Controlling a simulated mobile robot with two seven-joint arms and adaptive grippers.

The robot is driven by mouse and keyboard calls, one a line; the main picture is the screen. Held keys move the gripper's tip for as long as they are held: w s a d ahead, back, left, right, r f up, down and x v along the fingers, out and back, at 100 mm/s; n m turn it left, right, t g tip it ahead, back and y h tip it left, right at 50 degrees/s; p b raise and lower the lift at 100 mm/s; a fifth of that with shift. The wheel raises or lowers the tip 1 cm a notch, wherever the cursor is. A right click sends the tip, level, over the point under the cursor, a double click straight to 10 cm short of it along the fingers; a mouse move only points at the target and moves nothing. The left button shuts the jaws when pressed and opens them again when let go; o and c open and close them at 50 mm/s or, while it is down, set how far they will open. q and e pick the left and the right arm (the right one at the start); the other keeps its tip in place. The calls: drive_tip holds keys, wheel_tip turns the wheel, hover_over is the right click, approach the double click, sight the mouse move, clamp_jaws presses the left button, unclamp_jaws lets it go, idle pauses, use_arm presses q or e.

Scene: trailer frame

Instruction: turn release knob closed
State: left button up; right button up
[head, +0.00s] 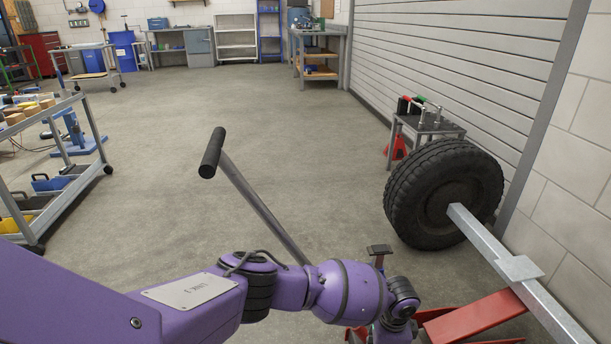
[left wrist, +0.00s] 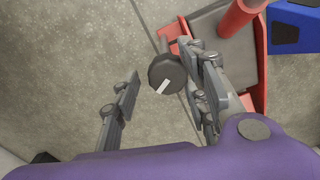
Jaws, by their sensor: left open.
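The release knob (left wrist: 168,73) shows in the left wrist view as a round dark grey knob with a white pointer line. The line slants from lower left to upper right. My left gripper (left wrist: 160,66) is open, with one finger on each side of the knob. The knob is nearer the right-hand finger; I cannot tell whether they touch. In the head view my purple arm hides the knob and the gripper. The floor jack's handle (head: 255,200), with a black grip, rises behind the arm. My right gripper is not in view.
A tire (head: 445,192) on a metal axle beam (head: 490,240) stands at right. A red stand (head: 475,318) is below the beam. A blue object (left wrist: 297,27) lies at the wrist view's upper right. A cart (head: 75,205) stands at left. The middle floor is clear.

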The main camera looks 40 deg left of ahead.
use_arm(q)
drive_tip(key=shift+w+d+r, duration=0.1)
drive_tip(key=shift+w, duration=0.1)
drive_tip(key=shift+s, duration=0.1)
drive_tip(key=c, duration=1)
drive_tip(key=shift+o, duration=0.2)
drive_tip(key=shift+s+d, duration=0.1)
drive_tip(key=m, duration=0.2)
drive_tip(key=shift+s+f+m, duration=0.15)
drive_tip(key=shift+f+m, duration=0.05)
drive_tip(key=shift+m, duration=0.2)
drive_tip(key=shift+s+f+m+p, duration=0.1)
drive_tip(key=shift+m+p, duration=0.1)
drive_tip(key=shift+m, duration=0.7)
drive_tip(key=shift+s+f+m+p, duration=0.1)
drive_tip(key=shift+m+p, duration=0.05)
drive_tip(key=shift+m, duration=0.75)
drive_tip(key=o, duration=1)
drive_tip(key=shift+s+r, duration=0.1)
drive_tip(key=shift+c, duration=0.2)
drive_tip(key=shift+a, duration=0.2)
